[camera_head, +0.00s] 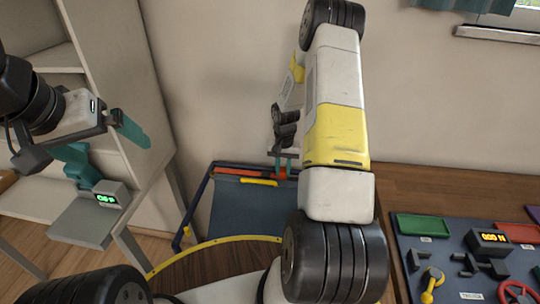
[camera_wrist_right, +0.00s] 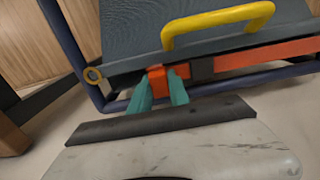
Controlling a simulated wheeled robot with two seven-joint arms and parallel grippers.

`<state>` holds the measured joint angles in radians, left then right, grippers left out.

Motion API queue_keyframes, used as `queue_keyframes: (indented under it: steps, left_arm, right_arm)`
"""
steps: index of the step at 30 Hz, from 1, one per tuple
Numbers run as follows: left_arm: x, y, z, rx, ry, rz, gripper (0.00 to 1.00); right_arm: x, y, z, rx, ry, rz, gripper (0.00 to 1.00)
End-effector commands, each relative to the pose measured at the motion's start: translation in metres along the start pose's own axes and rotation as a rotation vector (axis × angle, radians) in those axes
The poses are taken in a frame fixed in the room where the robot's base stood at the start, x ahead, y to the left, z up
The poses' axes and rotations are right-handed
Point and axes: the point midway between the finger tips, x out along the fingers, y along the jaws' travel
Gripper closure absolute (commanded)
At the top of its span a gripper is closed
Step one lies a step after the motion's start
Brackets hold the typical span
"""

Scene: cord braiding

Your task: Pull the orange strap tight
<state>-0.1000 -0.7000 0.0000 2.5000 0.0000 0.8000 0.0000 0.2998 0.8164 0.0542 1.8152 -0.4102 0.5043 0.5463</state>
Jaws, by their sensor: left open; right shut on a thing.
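The orange strap (camera_wrist_right: 268,54) runs across the edge of a dark grey-blue case (camera_wrist_right: 120,66) with a yellow handle (camera_wrist_right: 217,22). A dark buckle-like piece (camera_wrist_right: 201,68) sits on the strap. My right gripper (camera_wrist_right: 160,88) is shut on the orange strap near its left end, beside that dark piece. In the head view the strap (camera_head: 262,172) shows partly at the case's far edge, with my right gripper (camera_head: 283,166) at it; my right arm hides the rest. My left gripper (camera_head: 104,148) is open and empty at the left, apart from the strap.
A dark blue tube frame (camera_head: 197,205) surrounds the case. A grey shelf (camera_head: 85,220) with a green-lit display (camera_head: 107,198) stands beneath my left gripper. At right, a wooden table (camera_head: 450,187) holds a panel with trays, a yellow-lit display (camera_head: 489,238) and a red wheel (camera_head: 514,291).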

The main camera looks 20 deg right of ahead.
Motion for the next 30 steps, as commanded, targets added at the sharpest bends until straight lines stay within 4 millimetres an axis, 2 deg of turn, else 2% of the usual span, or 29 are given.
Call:
queue_keyframes:
  steps: [8,15,19,29,30]
  left_arm:
    - [0.000,0.000,0.000,0.000,0.000,0.000,0.00]
    - [0.000,0.000,0.000,0.000,0.000,0.000,0.00]
    - [0.000,0.000,0.000,0.000,0.000,0.000,0.00]
    - [0.000,0.000,0.000,0.000,0.000,0.000,0.00]
    - [0.000,0.000,0.000,0.000,0.000,0.000,0.00]
  right_arm:
    - [-0.001,0.005,0.000,0.002,0.001,0.000,1.00]
    - [-0.001,0.055,-0.001,0.005,0.000,0.001,1.00]
    - [-0.001,0.074,-0.001,0.004,0.001,0.001,1.00]
    - [-0.001,0.079,-0.001,0.000,0.002,0.000,1.00]
    - [-0.001,0.079,-0.001,0.000,0.002,0.000,0.76]
